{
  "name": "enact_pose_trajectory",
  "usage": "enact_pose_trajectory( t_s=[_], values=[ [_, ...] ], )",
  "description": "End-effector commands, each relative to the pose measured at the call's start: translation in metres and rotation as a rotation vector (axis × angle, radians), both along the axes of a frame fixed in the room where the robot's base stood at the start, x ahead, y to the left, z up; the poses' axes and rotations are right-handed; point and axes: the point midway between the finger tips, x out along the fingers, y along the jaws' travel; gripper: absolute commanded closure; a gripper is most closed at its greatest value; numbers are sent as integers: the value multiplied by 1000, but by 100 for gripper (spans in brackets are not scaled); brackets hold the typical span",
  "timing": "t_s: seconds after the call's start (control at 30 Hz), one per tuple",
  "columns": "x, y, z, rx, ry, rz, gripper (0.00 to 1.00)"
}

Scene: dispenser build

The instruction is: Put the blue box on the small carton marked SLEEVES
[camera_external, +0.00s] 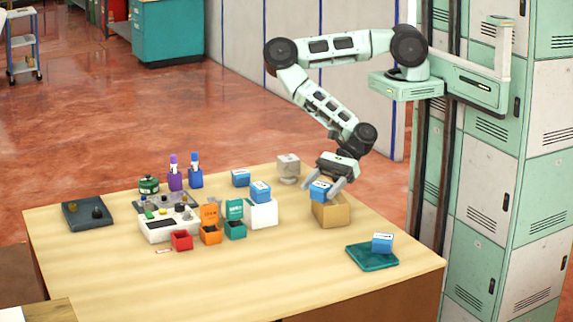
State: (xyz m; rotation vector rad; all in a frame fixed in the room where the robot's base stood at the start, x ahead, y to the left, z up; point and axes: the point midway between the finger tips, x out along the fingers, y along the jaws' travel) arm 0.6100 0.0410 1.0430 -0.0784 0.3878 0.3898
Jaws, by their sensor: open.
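A small blue box with a white lower part (319,191) is at the top of a small brown carton (333,214), toward its left side. I cannot read any marking on the carton. My gripper (323,193) points down over the carton, its open fingers on either side of this blue box. The fingers partly hide the box and the carton's top, so I cannot tell exactly how the box rests. Similar blue boxes show elsewhere: one (240,178) at the back, one (260,191) on a white box (263,213), and one (382,242) on a teal tray (364,258).
A grey-white object (288,168) stands behind the carton, to its left. Left of the white box are teal (235,229), orange (210,235) and red (181,240) holders, and a white tray (160,234) of small items. The table's front middle is clear.

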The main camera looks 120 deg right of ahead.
Motion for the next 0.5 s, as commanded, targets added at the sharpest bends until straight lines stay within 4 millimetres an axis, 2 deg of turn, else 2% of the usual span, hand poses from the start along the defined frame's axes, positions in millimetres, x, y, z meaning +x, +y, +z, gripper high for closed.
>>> enact_pose_trajectory(
  t_s=[0.1,0.23,0.3,0.5],
  values=[
    [-19,-8,3,3,3,-2,33],
    [-45,-19,20,3,5,-2,33],
    [-53,-23,30,0,4,-3,33],
    [-75,-31,39,1,4,-3,33]
  ],
)
